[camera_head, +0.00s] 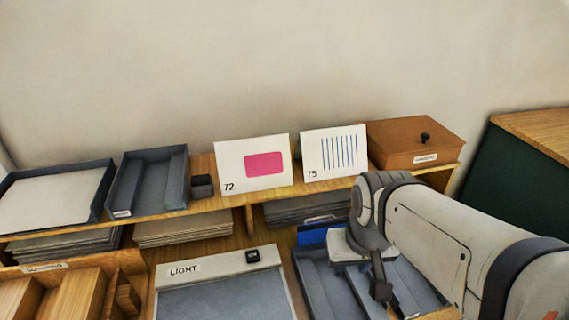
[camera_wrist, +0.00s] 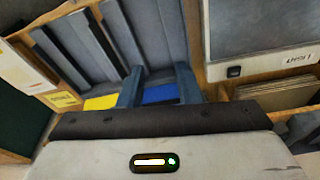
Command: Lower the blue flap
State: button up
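The blue flap (camera_head: 318,235) shows in the head view as a bright blue panel standing at the back of a grey compartmented tray (camera_head: 322,283). My wrist hides its right part. In the wrist view a blue patch (camera_wrist: 160,94), which looks like the flap, shows between the two fingers of my gripper (camera_wrist: 159,76). The fingers are apart with no object clamped between them. In the head view my gripper (camera_head: 380,290) points down over the tray, right of the visible blue. I cannot tell whether a finger touches the flap.
A yellow panel (camera_wrist: 101,102) lies beside the blue in the wrist view. A panel labelled LIGHT (camera_head: 215,266) is left of the tray. A wooden shelf edge (camera_head: 235,207) runs behind, bearing cards (camera_head: 254,165), grey trays (camera_head: 150,182) and a brown box (camera_head: 415,142).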

jog(key=n+g+p, duration=0.3)
jog(key=n+p, duration=0.2)
jog(key=n, duration=0.9)
send_over(321, 228)
jog(key=s, duration=0.1)
jog(key=w+f+n, duration=0.2)
jog(key=w+a+f+n+g+p, duration=0.1)
jog(key=w+f+n, duration=0.1)
jog(key=w+f+n+p, duration=0.1)
jog(key=w+f+n, duration=0.1)
jog(key=w, duration=0.1)
jog(key=shift+a, duration=0.2)
notch_tip(321, 228, down, 7)
jog(key=s+p, duration=0.1)
jog(key=shift+d, duration=0.1)
jog(key=shift+c, duration=0.2)
